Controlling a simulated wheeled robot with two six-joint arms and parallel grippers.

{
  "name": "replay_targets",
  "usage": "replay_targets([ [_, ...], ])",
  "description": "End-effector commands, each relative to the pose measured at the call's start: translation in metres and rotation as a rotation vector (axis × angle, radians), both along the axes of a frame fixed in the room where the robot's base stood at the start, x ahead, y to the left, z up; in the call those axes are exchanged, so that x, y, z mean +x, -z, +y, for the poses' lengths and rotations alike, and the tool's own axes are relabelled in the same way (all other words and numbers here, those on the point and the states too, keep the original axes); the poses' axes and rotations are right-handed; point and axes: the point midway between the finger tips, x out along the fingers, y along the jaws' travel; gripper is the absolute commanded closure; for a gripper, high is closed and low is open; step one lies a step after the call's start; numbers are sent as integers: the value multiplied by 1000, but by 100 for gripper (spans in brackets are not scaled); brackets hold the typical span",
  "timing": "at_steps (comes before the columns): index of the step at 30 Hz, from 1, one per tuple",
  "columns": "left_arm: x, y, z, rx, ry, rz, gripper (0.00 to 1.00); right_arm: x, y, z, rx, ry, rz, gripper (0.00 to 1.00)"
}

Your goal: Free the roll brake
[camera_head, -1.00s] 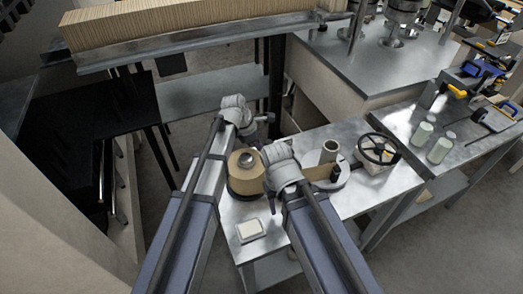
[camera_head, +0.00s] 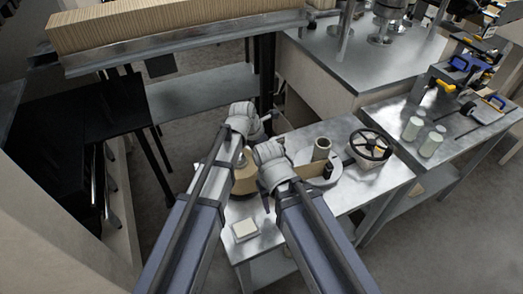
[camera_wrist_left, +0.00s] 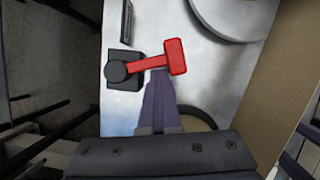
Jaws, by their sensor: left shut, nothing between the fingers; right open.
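The roll brake shows in the left wrist view as a red lever (camera_wrist_left: 150,63) with a block-shaped end, on a black pivot block (camera_wrist_left: 122,73) fixed to a pale metal plate. My left gripper (camera_wrist_left: 160,80) is shut and empty, its dark fingertips close to the lever's red end; I cannot tell whether they touch. In the head view the brown kraft roll (camera_head: 243,183) stands on the metal table, partly hidden by my arms. My right gripper (camera_head: 266,204) is open and empty in front of the roll. The brake lever is hidden in the head view.
A side bench (camera_head: 455,130) holds two pale jars (camera_head: 422,133) and clamps. The table's front right is clear.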

Motion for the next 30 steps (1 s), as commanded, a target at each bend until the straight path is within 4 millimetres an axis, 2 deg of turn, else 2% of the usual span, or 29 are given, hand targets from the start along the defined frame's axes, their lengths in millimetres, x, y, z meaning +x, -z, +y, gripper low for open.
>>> replay_targets([
  [12, 3, 0, -16, -5, 6, 4, 100, 0, 0, 0, 0, 0, 0, 50],
  [30, 3, 0, -21, -6, 11, 7, 100, 0, 0, 0, 0, 0, 0, 50],
])
